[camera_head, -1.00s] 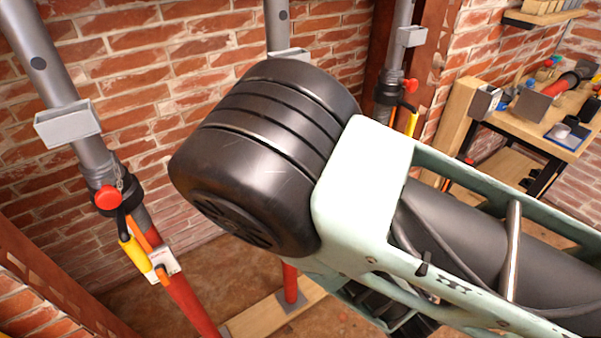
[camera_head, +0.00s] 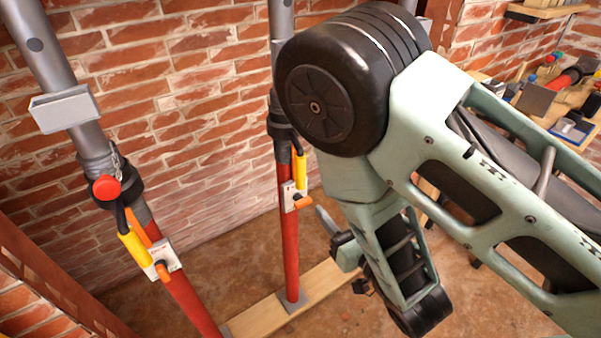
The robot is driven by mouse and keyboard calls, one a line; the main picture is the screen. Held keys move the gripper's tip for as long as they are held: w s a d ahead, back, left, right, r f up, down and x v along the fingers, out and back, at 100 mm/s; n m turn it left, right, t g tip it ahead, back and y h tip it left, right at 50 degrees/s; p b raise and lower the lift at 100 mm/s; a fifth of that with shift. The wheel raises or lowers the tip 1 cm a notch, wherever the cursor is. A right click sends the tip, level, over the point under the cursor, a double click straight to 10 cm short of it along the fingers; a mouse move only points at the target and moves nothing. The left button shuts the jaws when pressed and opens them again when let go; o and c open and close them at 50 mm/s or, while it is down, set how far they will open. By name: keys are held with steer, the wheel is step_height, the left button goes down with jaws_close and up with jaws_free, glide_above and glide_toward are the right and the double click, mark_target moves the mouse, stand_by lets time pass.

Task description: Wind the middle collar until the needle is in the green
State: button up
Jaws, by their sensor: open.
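The middle prop (camera_head: 288,240) stands against the brick wall, with a red lower tube and a grey upper tube. Its dark middle collar (camera_head: 278,122) shows just left of my arm's black joint, which partly covers it. A yellow handle (camera_head: 301,170) hangs below the collar, beside a small white plate (camera_head: 289,197) with an orange part. I cannot make out a needle or a green band. My gripper (camera_head: 345,252) is low, to the right of the middle prop's red tube and below the collar. It looks open and empty, and apart from the prop.
The left prop (camera_head: 185,295) has a red knob (camera_head: 106,188) and a grey bracket (camera_head: 64,109). The right prop is mostly hidden by my arm. A wooden sole board (camera_head: 258,318) lies on the floor. A cluttered workbench (camera_head: 548,105) stands at the right.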

mark_target(303, 172)
steer(key=p+x, duration=0.2)
steer(key=x, duration=1.2)
steer(key=shift+w+a, duration=0.1)
steer(key=shift+w, duration=0.2)
jaws_close()
